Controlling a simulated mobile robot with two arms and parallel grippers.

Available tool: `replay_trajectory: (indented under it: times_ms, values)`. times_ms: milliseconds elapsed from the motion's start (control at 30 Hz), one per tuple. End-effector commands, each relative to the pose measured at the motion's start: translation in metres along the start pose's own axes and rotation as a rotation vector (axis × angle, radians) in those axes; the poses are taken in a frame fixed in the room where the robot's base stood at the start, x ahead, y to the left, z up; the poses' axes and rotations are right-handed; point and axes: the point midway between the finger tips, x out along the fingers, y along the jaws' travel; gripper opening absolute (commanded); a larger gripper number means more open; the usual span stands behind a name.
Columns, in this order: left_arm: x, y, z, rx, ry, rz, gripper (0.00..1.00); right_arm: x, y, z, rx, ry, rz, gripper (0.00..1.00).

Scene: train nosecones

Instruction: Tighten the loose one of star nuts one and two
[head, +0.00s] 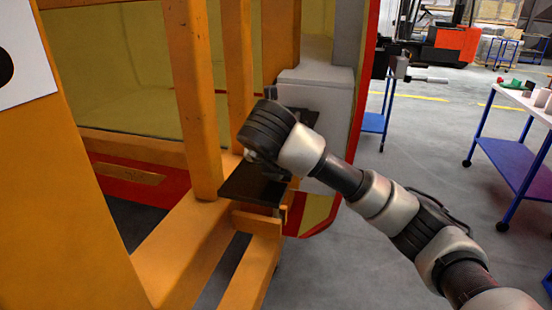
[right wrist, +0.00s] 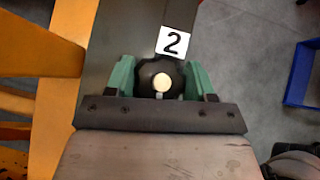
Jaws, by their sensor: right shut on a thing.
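Star nut two (right wrist: 150,72) is a black knob with a pale round centre, in the middle of the right wrist view. A white label with a black 2 (right wrist: 174,41) sits just beyond it on a dark plate (right wrist: 120,25). My right gripper (right wrist: 161,78) has its two green fingers on either side of the nut and is shut on it. In the head view my right arm reaches in from the lower right and its wrist hides the nut and most of the gripper. Star nut one is not visible. My left gripper is not in view.
An orange frame (head: 195,100) with posts and beams fills the left. A dark plate (head: 252,186) lies on it under my wrist, beside a grey block (head: 318,90). Blue-legged tables (head: 510,165) stand at the right, with open floor between.

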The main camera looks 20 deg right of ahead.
Motion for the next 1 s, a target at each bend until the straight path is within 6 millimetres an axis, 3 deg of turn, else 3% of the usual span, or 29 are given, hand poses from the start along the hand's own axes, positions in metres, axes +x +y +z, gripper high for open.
replay_trajectory:
  times_ms: [133, 167, 333, 667, 833, 1000]
  values:
    - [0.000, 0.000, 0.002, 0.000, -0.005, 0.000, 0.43, 0.000, 0.000, 0.000, 0.000, 0.001, 0.002, 0.30]
    - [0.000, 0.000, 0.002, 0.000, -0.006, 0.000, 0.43, 0.000, 0.000, 0.000, 0.000, 0.001, 0.002, 0.55]
    - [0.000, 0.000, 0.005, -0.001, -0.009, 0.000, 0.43, 0.000, 0.000, 0.000, -0.001, 0.001, 0.002, 0.80]
    - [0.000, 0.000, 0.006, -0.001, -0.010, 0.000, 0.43, -0.004, 0.000, 0.000, -0.001, -0.001, 0.003, 0.80]
    - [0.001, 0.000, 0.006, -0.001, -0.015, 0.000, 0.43, -0.027, 0.001, 0.000, -0.002, -0.003, 0.005, 0.80]
    - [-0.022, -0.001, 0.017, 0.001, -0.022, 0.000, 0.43, -0.063, -0.002, 0.007, -0.003, -0.007, -0.001, 0.80]
